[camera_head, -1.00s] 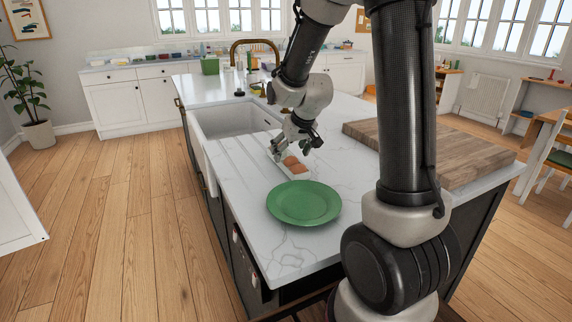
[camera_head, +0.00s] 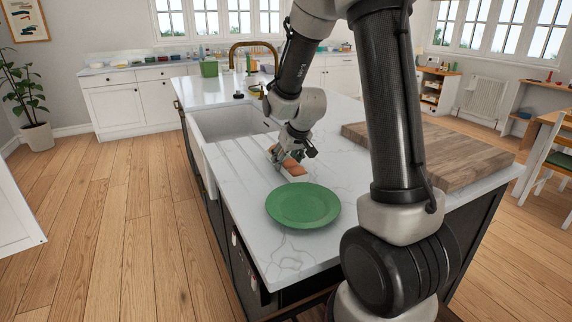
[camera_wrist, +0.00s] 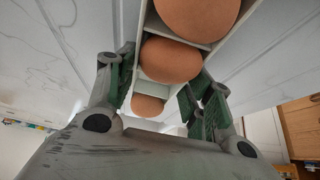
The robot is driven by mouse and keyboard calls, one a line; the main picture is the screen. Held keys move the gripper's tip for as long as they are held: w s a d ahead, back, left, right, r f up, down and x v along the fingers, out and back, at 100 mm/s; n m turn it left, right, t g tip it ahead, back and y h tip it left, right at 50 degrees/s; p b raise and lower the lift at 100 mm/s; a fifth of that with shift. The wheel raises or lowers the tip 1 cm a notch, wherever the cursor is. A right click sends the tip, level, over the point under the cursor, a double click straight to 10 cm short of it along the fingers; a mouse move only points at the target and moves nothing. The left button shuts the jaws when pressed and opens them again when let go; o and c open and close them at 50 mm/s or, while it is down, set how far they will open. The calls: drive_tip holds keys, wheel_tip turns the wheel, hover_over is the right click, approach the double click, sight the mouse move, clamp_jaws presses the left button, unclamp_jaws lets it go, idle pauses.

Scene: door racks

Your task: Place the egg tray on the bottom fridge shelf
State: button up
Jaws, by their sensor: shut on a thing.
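The egg tray (camera_head: 299,178) is a narrow white holder with brown eggs, at the counter behind the green plate. It also shows in the wrist view (camera_wrist: 215,42), where three eggs are visible in a row. My gripper (camera_head: 291,157) is shut on the tray; in the wrist view its green-padded fingers (camera_wrist: 160,92) lie on both sides of it. I cannot tell whether the tray touches the counter or is slightly above it. No fridge shelf can be made out in these views.
A green plate (camera_head: 303,205) lies on the white island counter (camera_head: 290,262), in front of the tray. A wooden board (camera_head: 440,152) lies to the right. The sink (camera_head: 226,122) and a brass tap (camera_head: 256,46) are behind. Wooden floor at left is free.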

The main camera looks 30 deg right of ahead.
wheel_tip(320, 180, up, 10)
idle(0.5)
